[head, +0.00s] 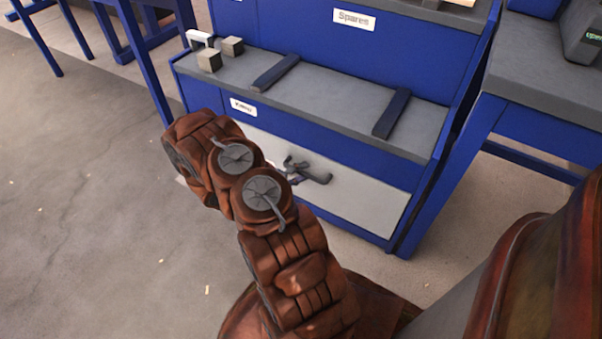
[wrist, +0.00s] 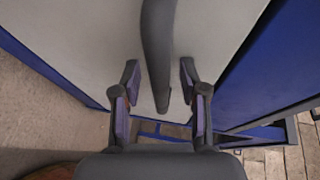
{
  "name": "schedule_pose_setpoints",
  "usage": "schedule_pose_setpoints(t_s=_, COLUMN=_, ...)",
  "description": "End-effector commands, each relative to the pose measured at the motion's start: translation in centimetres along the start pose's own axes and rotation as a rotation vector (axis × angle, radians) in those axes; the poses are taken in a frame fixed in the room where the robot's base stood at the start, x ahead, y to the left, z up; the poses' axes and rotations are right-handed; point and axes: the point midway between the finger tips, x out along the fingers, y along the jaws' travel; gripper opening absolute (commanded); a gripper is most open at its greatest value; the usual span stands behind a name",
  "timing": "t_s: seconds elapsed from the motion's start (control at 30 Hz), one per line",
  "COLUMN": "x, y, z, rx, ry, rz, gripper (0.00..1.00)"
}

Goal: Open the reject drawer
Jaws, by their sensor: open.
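The drawer has a pale grey front (head: 365,190) low in the blue cabinet and looks shut. A dark handle (head: 318,179) stands out from it, partly hidden by my arm. In the wrist view the same handle (wrist: 157,45) is a dark curved bar against the pale drawer front (wrist: 95,40). My gripper (wrist: 160,78) is open, with one finger on each side of the bar's end. Gaps show between the bar and both fingers. In the head view my gripper is mostly hidden behind my brown arm, close to the handle.
Above the drawer, a grey shelf (head: 335,92) holds small blocks (head: 209,60) and two dark bars (head: 276,73). A panel above has a "Spares" label (head: 354,20). A blue-legged table (head: 545,85) stands close at right. Open concrete floor (head: 90,200) lies at left.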

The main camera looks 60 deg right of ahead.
Motion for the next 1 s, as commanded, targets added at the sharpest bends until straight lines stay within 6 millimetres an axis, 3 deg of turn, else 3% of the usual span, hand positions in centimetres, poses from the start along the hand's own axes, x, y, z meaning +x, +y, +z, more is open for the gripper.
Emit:
schedule_pose_setpoints(t_s=0.13, x=-0.01, y=-0.01, z=0.0, rx=0.0, ry=0.0, rz=0.0, gripper=0.43)
schedule_pose_setpoints(t_s=0.57, x=-0.03, y=0.0, z=0.01, rx=0.0, ry=0.0, rz=0.0, gripper=0.0)
schedule_pose_setpoints(t_s=1.0, x=-0.03, y=0.01, z=0.01, rx=0.0, ry=0.0, rz=0.0, gripper=0.0)
